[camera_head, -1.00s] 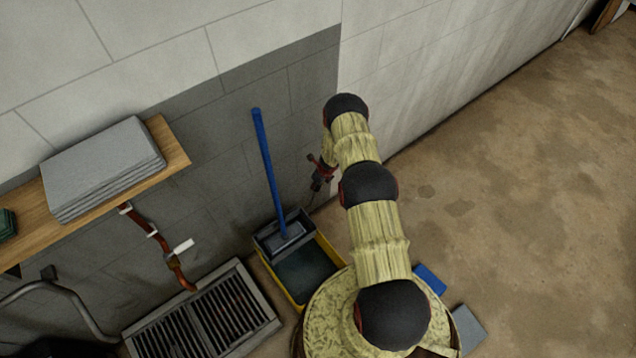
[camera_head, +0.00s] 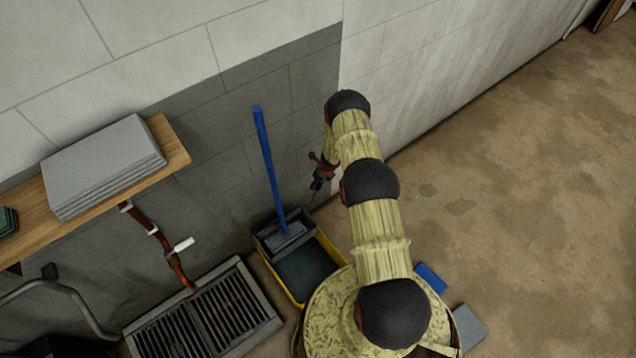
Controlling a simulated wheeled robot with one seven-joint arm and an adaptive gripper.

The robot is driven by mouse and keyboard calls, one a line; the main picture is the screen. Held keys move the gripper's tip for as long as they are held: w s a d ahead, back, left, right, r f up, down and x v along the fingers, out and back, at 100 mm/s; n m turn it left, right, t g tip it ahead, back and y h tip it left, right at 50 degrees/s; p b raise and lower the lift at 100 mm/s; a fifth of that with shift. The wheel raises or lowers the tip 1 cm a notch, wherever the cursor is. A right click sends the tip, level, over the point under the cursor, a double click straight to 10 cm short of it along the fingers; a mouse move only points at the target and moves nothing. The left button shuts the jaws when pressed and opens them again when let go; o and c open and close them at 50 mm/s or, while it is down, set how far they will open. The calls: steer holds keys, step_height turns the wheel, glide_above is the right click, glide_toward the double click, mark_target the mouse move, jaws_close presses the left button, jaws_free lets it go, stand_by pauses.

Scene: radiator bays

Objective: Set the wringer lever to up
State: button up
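The blue wringer lever (camera_head: 268,165) is a long straight bar that stands nearly upright, leaning slightly left at its top. Its lower end meets the dark grey wringer (camera_head: 287,236) at the back of a yellow mop bucket (camera_head: 332,248) holding dark water. My gripper (camera_head: 316,180), red and black, is to the right of the lever, above the bucket's right rear side, and apart from the lever in the picture. It is small and partly hidden by my arm, so I cannot tell whether its fingers are open or shut.
A floor grate (camera_head: 205,315) lies left of the bucket. A wooden shelf (camera_head: 172,150) with stacked grey slabs (camera_head: 105,165) is on the wall, above a red-brown pipe with a white-handled valve (camera_head: 183,245). Blue (camera_head: 431,278) and grey (camera_head: 468,325) flat pieces lie on the right floor.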

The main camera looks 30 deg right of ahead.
steer(key=v, duration=1.1)
steer(key=shift+r, duration=0.2)
steer(key=shift+c, duration=0.6)
